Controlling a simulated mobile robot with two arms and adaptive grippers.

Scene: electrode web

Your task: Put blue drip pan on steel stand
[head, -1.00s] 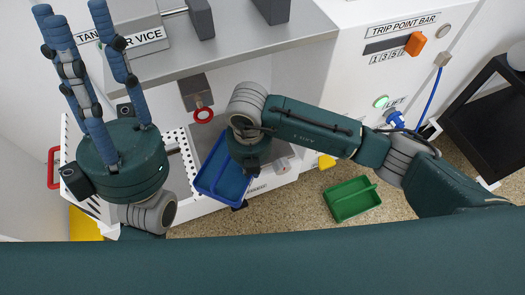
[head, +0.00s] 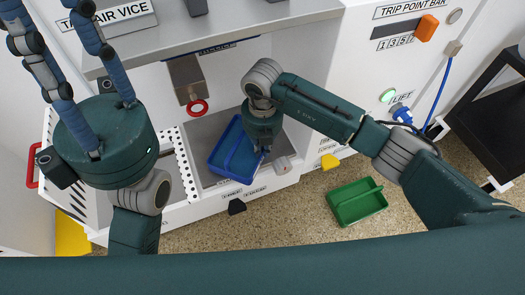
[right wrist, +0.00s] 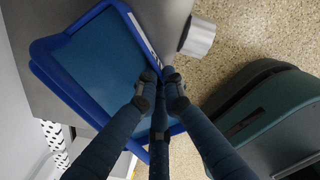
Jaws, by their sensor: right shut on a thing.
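The blue drip pan (head: 226,160) is a shallow rectangular tray with a raised blue rim, in the machine's open bay. My right gripper (head: 262,149) is over its right side. In the right wrist view its fingers (right wrist: 160,84) are closed together at the edge of the pan (right wrist: 95,65). A grey steel surface (head: 205,128) shows behind and beside the pan; I cannot tell whether this is the steel stand, or whether the pan touches it. My left gripper (head: 58,40) is raised at upper left, its blue fingers spread and empty, with some tips cut off.
A red ring (head: 197,107) hangs from a steel block above the bay. A short steel cylinder (head: 284,165) is right of the pan. A perforated white panel (head: 187,165) is to the left. A green tray (head: 357,202) lies on the speckled floor. A grey shelf (head: 225,42) overhangs the bay.

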